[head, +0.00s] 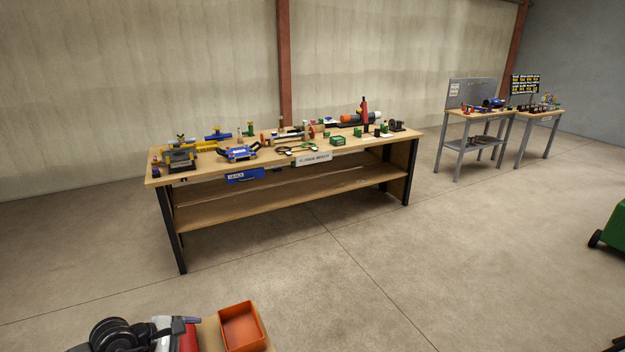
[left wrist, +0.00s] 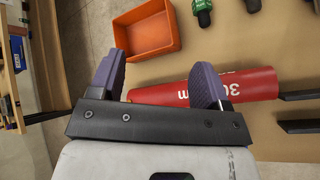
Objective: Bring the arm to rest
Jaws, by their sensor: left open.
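My left gripper (left wrist: 157,80) is open, with its two purple-grey pads apart. In the left wrist view a red cylinder with white lettering (left wrist: 255,84) lies on a tan tabletop (left wrist: 275,52). One pad overlaps the cylinder in the picture; I cannot tell whether they touch. Nothing is visibly held between the pads. In the head view part of my left gripper (head: 184,321) shows at the bottom left, above the red cylinder (head: 188,342). My right gripper is not in view.
An orange bin (left wrist: 148,30) sits beside the red cylinder and also shows in the head view (head: 241,328). Grey workstations (head: 475,146) stand far right. The floor between is clear.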

